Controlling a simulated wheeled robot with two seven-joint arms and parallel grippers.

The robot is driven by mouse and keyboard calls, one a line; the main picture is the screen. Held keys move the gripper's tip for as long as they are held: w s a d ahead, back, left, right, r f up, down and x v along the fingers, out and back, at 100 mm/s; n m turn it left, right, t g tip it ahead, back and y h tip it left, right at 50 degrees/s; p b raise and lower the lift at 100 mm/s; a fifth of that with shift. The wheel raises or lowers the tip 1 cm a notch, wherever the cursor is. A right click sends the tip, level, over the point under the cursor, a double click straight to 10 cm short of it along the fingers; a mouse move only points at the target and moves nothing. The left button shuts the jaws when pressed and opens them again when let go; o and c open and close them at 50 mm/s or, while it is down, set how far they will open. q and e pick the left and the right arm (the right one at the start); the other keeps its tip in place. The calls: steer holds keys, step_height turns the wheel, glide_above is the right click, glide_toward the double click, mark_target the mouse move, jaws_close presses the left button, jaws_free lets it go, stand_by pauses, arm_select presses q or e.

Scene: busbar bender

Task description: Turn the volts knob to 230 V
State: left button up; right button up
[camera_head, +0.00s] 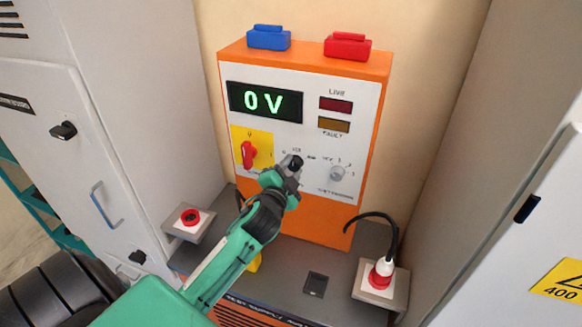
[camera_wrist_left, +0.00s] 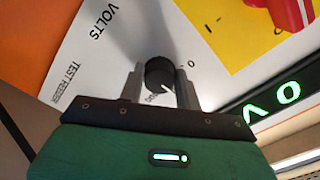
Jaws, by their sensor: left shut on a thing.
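The orange and white test panel (camera_head: 318,190) stands upright at the back. Its display (camera_head: 264,102) glows green and reads 0 V. The volts knob (camera_head: 291,161) is a small black knob on the white panel face, partly hidden by my left gripper (camera_head: 287,174). In the left wrist view the black knob (camera_wrist_left: 158,73) sits between the two grey fingers of my left gripper (camera_wrist_left: 158,82), which is shut on it. A white pointer line shows on the knob, with the word VOLTS and a 0 mark close by. My right gripper is not in view.
A red rotary switch (camera_head: 248,155) sits on a yellow plate left of the knob. A silver knob (camera_head: 338,173) is to the right. A red button box (camera_head: 190,218) and a plugged black cable (camera_head: 388,235) flank the bench. Grey cabinets close in both sides.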

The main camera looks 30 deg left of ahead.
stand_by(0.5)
arm_select(q)
steer(key=o, duration=1)
steer(key=b+v, duration=0.4)
steer(key=v, duration=0.9)
steer(key=shift+s+b, duration=0.35)
steer(key=shift+s, duration=0.05)
steer(key=shift+f, duration=0.15)
